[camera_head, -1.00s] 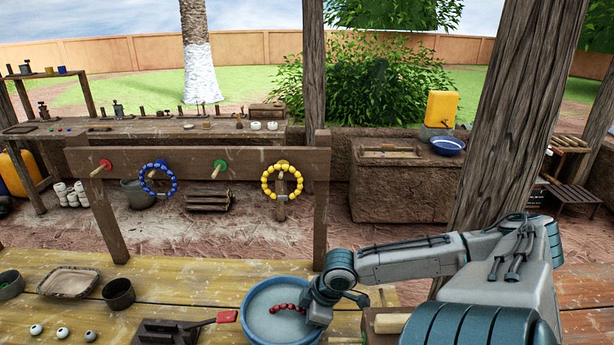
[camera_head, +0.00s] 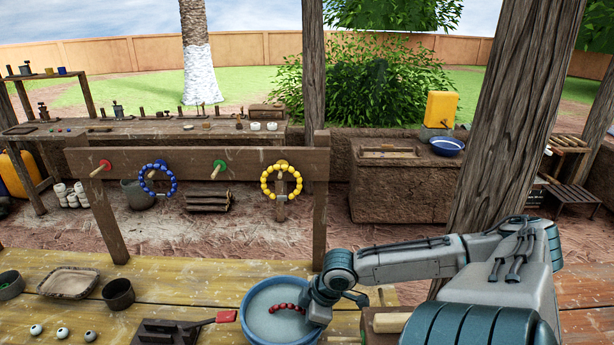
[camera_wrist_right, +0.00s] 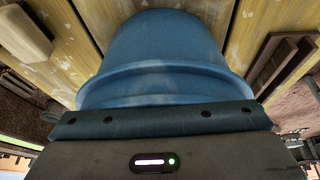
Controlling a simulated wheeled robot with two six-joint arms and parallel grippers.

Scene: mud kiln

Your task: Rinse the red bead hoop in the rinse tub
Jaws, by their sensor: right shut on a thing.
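The red bead hoop (camera_head: 287,308) shows as a short curved row of red beads inside the blue rinse tub (camera_head: 252,298). The rest of the hoop is hidden by my right gripper (camera_head: 316,312) or lies out of sight. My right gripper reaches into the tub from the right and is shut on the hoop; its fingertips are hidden. In the right wrist view the tub (camera_wrist_right: 165,50) fills the middle, and neither the hoop nor the fingers show there. My left gripper is not in view.
A dark pot (camera_head: 118,294) and a shallow tray (camera_head: 68,282) stand further left on the bench. A peg rail (camera_head: 130,160) behind carries a blue hoop (camera_head: 172,181) and a yellow hoop (camera_head: 266,182).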

